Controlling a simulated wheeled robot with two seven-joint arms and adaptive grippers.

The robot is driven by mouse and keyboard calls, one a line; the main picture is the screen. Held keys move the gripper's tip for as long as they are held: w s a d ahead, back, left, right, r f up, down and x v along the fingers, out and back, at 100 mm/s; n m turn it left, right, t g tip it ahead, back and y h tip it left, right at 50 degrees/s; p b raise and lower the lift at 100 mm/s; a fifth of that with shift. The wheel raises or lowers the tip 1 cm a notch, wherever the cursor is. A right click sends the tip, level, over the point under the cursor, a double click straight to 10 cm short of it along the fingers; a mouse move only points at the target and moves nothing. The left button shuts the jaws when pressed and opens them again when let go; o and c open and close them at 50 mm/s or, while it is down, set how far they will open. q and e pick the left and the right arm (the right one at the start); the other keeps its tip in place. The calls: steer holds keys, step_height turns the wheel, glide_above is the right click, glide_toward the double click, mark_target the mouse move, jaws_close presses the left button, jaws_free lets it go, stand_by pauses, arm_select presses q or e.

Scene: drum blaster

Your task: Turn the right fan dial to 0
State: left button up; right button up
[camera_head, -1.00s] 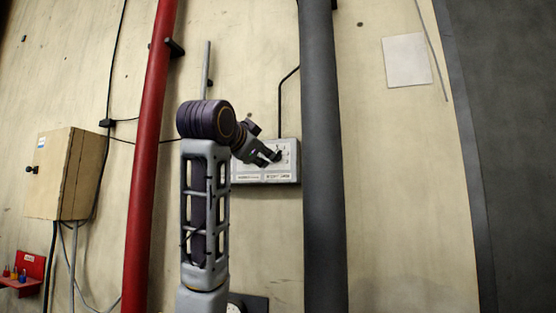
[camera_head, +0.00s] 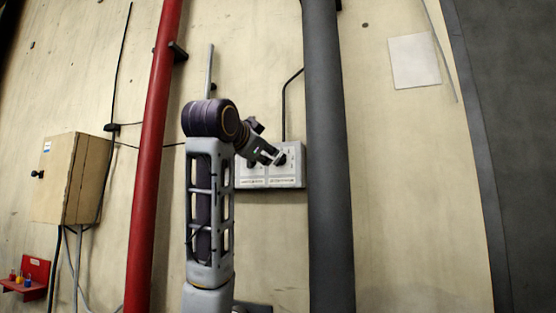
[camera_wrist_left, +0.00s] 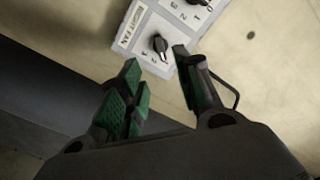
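The grey fan control box (camera_head: 290,181) is on the wall between the red pipe and the dark grey pipe. In the left wrist view, the right fan dial (camera_wrist_left: 160,44) is a black knob beside the "RIGHT FAN" label (camera_wrist_left: 131,27) on the light panel. My left gripper (camera_wrist_left: 158,62) is open, with green-padded fingers. The dial appears just beyond the gap between its fingertips; I cannot tell whether they touch it. In the head view, my left gripper (camera_head: 278,157) is in front of the box and partly hides it. My right gripper is not in view.
A second dial (camera_wrist_left: 201,3) is cut off at the wrist view's top. The thick dark grey pipe (camera_head: 331,200) stands close to the right of the box, and the red pipe (camera_head: 151,160) stands left of my arm. A wooden box (camera_head: 62,180) hangs farther left.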

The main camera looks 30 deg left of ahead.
mark_target(278, 159)
arm_select(q)
steer(key=p+x, duration=0.3)
steer(key=x, duration=0.9)
steer(key=shift+w+a, duration=0.1)
steer(key=shift+w, duration=0.05)
jaws_close()
